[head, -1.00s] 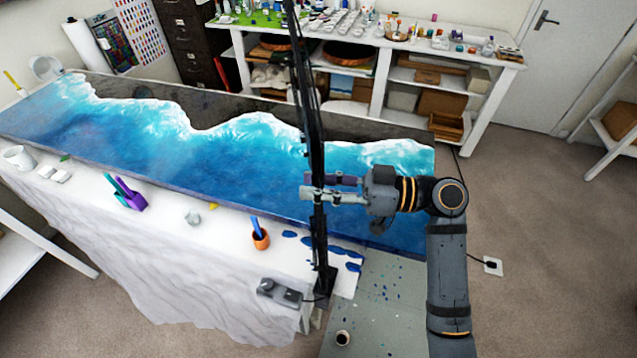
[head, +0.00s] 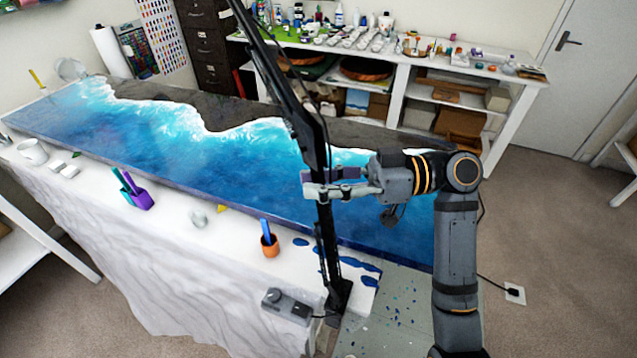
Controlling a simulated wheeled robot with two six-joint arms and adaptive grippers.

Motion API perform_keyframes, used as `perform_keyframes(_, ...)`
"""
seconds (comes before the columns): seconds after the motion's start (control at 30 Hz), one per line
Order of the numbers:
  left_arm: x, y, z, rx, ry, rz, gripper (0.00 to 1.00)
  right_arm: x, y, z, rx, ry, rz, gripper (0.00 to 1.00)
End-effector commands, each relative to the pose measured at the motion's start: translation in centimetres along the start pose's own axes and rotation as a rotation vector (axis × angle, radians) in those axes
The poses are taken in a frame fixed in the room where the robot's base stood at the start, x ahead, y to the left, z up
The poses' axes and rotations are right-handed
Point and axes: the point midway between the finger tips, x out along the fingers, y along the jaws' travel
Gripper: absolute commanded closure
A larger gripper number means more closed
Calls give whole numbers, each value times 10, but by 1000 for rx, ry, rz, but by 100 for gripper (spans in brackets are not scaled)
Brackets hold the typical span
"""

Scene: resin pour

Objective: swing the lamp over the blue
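The lamp (head: 309,125) is a tall black jointed stand fixed at the table's front right corner. Its upper arm leans up and left out of the top of the head view, so its head is not in view. The blue (head: 180,175) is the glossy resin sea on the long panel, with white foam along a dark band behind it. My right gripper (head: 322,183) reaches in from the right with one finger in front of the lamp's post and one behind; it looks shut on the post. My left gripper is not in view.
An orange cup (head: 270,246), a purple holder (head: 140,199) and a white mug (head: 32,152) stand along the white-covered front edge. A grey control box (head: 287,304) lies by the lamp's foot. White shelves (head: 395,105) with supplies stand behind.

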Motion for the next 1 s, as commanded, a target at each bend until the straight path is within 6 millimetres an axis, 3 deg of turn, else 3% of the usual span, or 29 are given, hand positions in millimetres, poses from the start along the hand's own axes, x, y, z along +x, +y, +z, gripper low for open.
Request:
perform_keyframes(0.03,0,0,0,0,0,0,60,0,0,0,-1,0,0,58)
perform_keyframes(0.13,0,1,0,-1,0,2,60,0,0,0,-1,0,1,45)
perform_keyframes(0.63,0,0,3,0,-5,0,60,-5,0,0,-2,-1,1,45)
perform_keyframes(0.77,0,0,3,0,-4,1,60,-21,1,2,-3,-7,5,45)
perform_keyframes(1.0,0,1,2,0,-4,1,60,-69,1,2,0,-9,6,45)
